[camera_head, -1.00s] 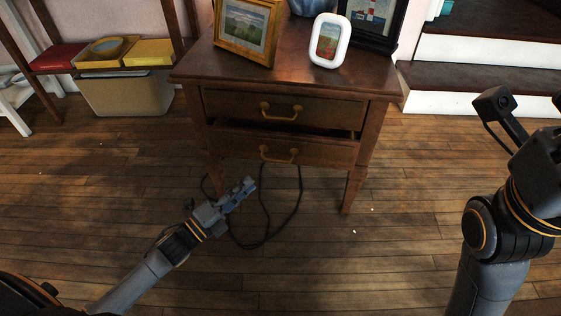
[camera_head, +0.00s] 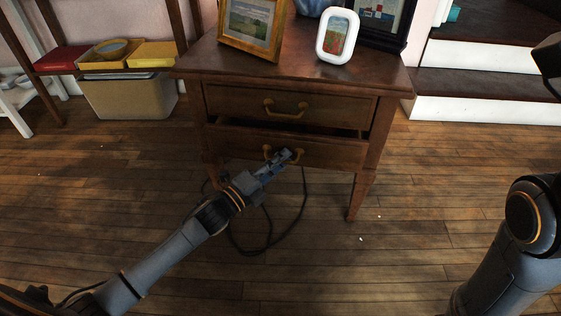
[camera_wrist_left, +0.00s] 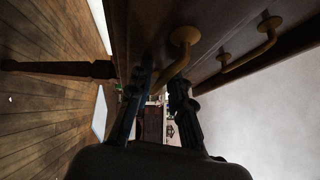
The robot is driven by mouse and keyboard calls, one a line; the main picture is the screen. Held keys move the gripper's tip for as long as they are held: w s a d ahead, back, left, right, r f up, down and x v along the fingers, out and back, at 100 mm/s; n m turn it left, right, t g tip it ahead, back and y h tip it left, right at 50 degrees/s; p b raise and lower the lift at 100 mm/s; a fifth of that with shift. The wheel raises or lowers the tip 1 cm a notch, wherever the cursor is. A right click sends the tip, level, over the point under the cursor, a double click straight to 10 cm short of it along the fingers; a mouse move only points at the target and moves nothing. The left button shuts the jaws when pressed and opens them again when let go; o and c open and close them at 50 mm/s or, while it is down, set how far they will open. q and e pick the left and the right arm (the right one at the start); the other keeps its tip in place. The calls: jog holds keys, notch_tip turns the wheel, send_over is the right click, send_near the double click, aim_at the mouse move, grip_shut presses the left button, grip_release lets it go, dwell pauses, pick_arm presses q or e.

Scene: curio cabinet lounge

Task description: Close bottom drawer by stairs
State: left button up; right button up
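The bottom drawer (camera_head: 235,143) of the dark wooden side table, near the stairs (camera_head: 480,92), stands a little open, with a dark gap above its front. Its brass-coloured handle (camera_head: 268,153) is partly covered by my left gripper (camera_head: 288,156), which is at the handle's right part. In the left wrist view, the two fingers (camera_wrist_left: 160,95) are apart, and the handle (camera_wrist_left: 181,62) runs down close to or between the fingertips. I cannot tell whether they touch it. The top drawer (camera_head: 240,100) looks shut. My right arm shows at the right edge, its gripper outside the picture.
Two picture frames (camera_head: 252,25) (camera_head: 385,18) and a white-framed picture (camera_head: 338,36) stand on the table top. A black cable (camera_head: 303,200) lies on the floor below. A shelf with a basket (camera_head: 130,97) stands at the left.

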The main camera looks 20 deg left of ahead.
pick_arm(q)
grip_shut()
jog(key=w, duration=0.3)
jog(key=shift+w+a+f+b, duration=0.1)
jog(key=shift+w+a+b, duration=0.15)
jog(key=shift+w+b, duration=0.1)
jog(key=shift+w+a, duration=0.2)
jog(key=shift+w, duration=0.1)
jog(key=shift+o, duration=0.4)
grip_release()
jog(key=shift+w+d, duration=0.1)
jog(key=v, duration=1.2)
